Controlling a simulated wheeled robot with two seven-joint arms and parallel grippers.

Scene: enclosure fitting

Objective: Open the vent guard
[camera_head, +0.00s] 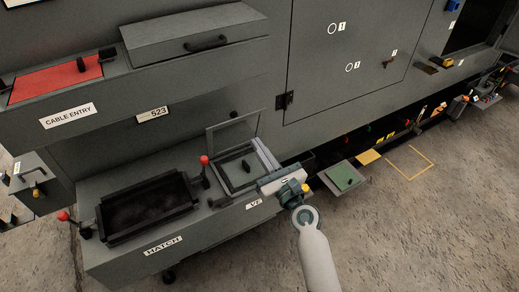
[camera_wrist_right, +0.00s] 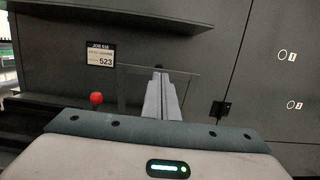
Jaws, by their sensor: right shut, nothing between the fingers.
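The vent guard (camera_head: 226,133) is a clear panel with a thin grey rim. It stands raised at the back edge of a square dark-framed opening (camera_head: 224,184) on the lower ledge, beside a label partly hidden by my gripper. The guard also shows in the wrist view (camera_wrist_right: 132,88), behind my fingers. A small dark knob (camera_head: 246,165) shows within the frame. My right gripper (camera_head: 264,152) is shut and empty, its pale fingers over the right side of the frame. Whether they touch the guard I cannot tell. My left gripper is out of view.
Left of the vent lies a dark open hatch box (camera_head: 147,205) with red-knobbed levers (camera_head: 204,160) near it. Above is a shelf with a red cable-entry panel (camera_head: 55,80) and a grey lidded box (camera_head: 195,35). A large cabinet door (camera_head: 345,60) stands at the right.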

